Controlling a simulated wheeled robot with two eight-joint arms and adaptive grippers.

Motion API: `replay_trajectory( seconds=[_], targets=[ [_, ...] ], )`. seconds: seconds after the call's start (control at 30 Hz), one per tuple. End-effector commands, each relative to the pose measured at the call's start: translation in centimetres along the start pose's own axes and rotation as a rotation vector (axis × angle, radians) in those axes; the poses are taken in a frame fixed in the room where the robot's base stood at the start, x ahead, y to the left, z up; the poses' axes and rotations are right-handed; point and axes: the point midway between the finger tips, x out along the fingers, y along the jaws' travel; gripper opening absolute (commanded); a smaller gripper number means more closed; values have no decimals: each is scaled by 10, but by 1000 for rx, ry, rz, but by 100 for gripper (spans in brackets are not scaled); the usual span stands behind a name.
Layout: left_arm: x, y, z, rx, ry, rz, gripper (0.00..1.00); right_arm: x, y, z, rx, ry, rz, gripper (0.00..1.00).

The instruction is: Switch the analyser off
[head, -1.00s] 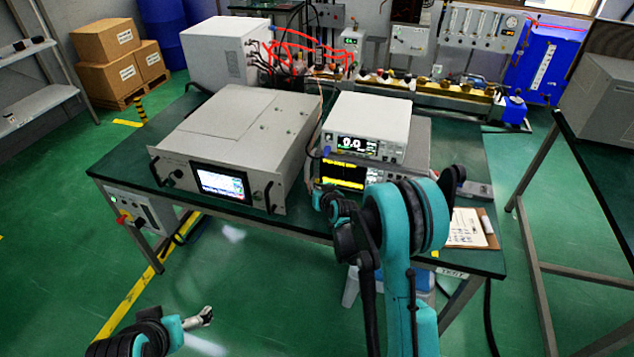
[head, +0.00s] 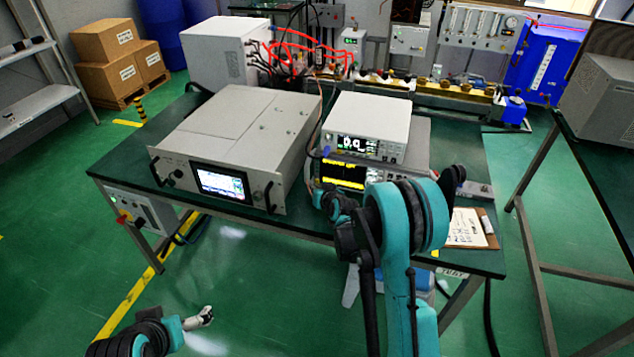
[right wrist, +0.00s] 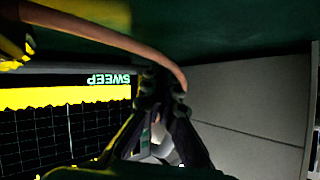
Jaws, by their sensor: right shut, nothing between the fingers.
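The analyser, which I take to be the lower instrument with a yellow trace screen (head: 343,175), sits under a white meter (head: 370,115) on the green bench. In the right wrist view its lit screen (right wrist: 65,120) appears upside down with the word SWEEP. My right gripper (head: 322,197) is at the left end of its front, its fingers shut and empty. In the right wrist view the fingertips (right wrist: 164,88) overlap the screen's edge; contact cannot be told. Any power button there is hidden. My left gripper (head: 202,317) hangs low, away from the bench; its jaw state is unclear.
A large grey rack unit (head: 235,135) with a lit screen stands close left of the stack. A cable (right wrist: 120,38) crosses near my right fingers. A clipboard (head: 466,228) lies at the bench's right front. The floor (head: 250,270) at front left is clear.

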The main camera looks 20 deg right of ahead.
Motion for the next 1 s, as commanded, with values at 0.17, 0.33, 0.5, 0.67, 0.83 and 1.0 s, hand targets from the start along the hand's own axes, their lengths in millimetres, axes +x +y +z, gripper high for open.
replay_trajectory(
  seconds=[0.17, 0.33, 0.5, 0.67, 0.83, 1.0],
  targets=[
    [0, 0, 0, 0, 0, 0, 100, 0, 0, 0, 0, 0, 0, 0],
    [0, 0, 0, 0, 0, 0, 100, 0, 0, 0, 0, 0, 0, 0],
    [0, 0, 0, 0, 0, 0, 100, 0, 0, 0, 0, 0, 0, 0],
    [0, 0, 0, 0, 0, 0, 100, 3, 2, -2, 0, 0, 1, 0],
    [0, 0, 0, 0, 0, 0, 100, 6, 4, -4, -1, 0, 0, 0],
    [0, 0, 0, 0, 0, 0, 100, 6, 4, -4, 0, 0, 0, 0]
  ],
)
